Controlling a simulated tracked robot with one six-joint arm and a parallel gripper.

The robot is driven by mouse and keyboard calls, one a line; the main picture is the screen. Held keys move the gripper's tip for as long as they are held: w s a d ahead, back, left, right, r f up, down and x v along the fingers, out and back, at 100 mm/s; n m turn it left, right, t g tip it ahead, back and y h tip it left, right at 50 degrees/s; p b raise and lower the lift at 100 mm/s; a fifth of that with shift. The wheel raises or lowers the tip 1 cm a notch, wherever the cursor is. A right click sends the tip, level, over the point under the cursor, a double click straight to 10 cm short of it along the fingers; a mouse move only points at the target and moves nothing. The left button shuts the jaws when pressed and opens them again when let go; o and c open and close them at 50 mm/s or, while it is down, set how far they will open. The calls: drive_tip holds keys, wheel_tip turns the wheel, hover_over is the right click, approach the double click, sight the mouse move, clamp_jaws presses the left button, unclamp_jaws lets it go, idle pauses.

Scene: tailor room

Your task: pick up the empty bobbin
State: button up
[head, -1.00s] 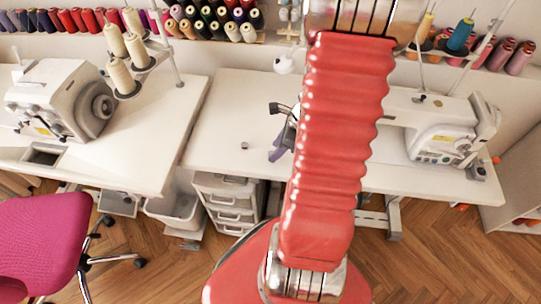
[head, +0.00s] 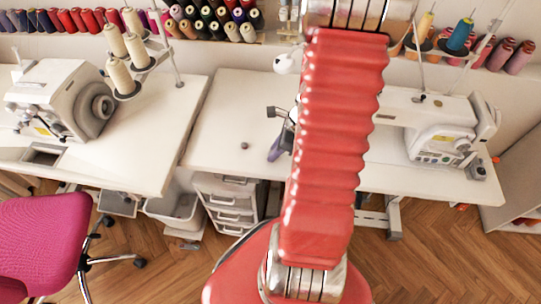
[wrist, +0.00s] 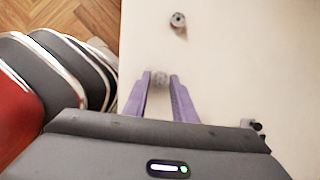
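A small dark grey bobbin (head: 244,146) lies on the white table top, left of my arm in the head view. In the head view the purple fingers (head: 278,147) show right of the bobbin, partly hidden by my arm.
A sewing machine (head: 440,130) stands at the table's right and a serger (head: 62,98) on the left table. Thread cones (head: 118,75) stand behind the serger. A magenta chair (head: 42,245) is at lower left. The table around the bobbin is clear.

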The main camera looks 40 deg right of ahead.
clamp_jaws()
wheel_tip(320, 180, up, 10)
idle(1.0)
idle(0.4)
